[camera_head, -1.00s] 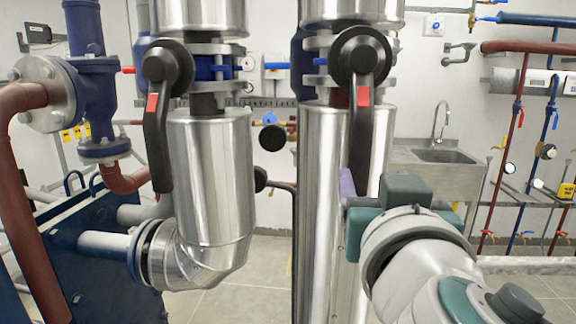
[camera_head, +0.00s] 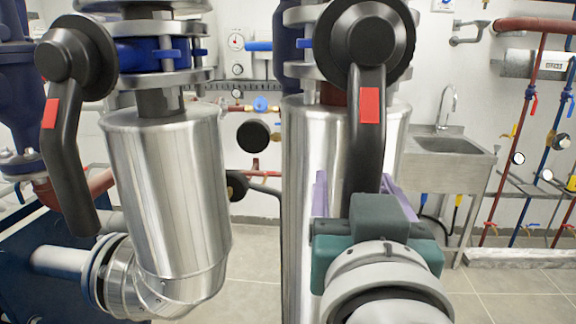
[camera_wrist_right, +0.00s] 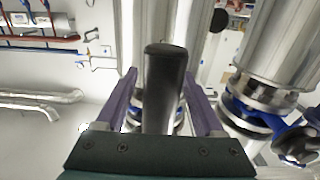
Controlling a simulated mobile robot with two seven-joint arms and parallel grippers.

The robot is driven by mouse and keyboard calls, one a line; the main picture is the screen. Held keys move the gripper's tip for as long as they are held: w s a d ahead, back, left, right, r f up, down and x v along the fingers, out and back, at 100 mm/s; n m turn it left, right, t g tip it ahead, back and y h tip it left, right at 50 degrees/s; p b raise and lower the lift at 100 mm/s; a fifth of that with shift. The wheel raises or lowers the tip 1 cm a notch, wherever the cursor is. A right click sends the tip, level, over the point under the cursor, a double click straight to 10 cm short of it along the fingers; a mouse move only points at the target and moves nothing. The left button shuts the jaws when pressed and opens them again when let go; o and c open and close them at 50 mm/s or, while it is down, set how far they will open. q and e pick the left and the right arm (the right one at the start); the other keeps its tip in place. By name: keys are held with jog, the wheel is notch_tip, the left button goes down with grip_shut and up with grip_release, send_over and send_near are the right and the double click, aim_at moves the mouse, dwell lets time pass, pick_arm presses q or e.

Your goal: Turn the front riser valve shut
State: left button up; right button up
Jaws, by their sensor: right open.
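Two silver risers each carry a valve with a black lever hanging down and a red label. The right-hand valve lever (camera_head: 368,140) hangs nearly straight down; its hub (camera_head: 365,42) is at the top of the head view. The left-hand valve lever (camera_head: 62,150) hangs slightly slanted. My right gripper (camera_head: 358,190) is open, its purple fingers on either side of the right-hand lever's lower end. In the right wrist view this lever (camera_wrist_right: 164,85) stands between the open fingers (camera_wrist_right: 163,105), with gaps on both sides. The lever's tip is hidden in the head view. My left gripper is not in view.
The right silver riser (camera_head: 300,230) stands close behind my right gripper. The left riser (camera_head: 165,190) bends into an elbow low down. A sink (camera_head: 440,150) and red and blue wall pipes are at the back right. Open floor (camera_head: 500,285) lies at lower right.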

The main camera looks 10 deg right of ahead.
jog(key=shift+f, duration=0.1)
grip_shut()
dwell(0.6)
dwell(0.8)
